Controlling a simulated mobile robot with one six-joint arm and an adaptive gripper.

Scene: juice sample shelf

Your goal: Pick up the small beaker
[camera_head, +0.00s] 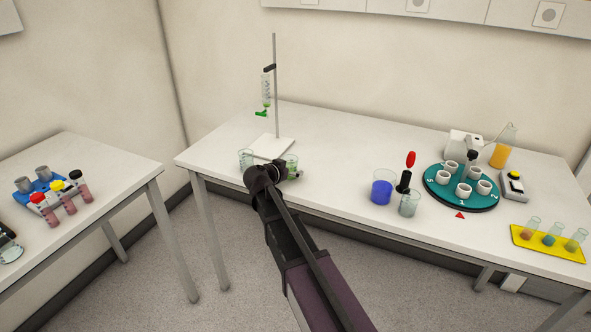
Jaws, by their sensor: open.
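A small clear beaker (245,157) stands on the left part of the long table, beside the stand's white base. A second small glass beaker with a greenish tint (291,162) stands right of it, next to my gripper. My gripper (291,174) is at the front edge of the table, close to the greenish beaker. It is open, but its fingers are small and partly hidden by my wrist. I cannot tell whether they touch or surround the greenish beaker. Farther right stand a beaker of blue liquid (382,190) and a clear beaker (409,205).
A tall stand (275,85) holding a burette (266,90) rises behind my gripper. A side table (125,180) with sample tubes is left. The table's middle is clear.

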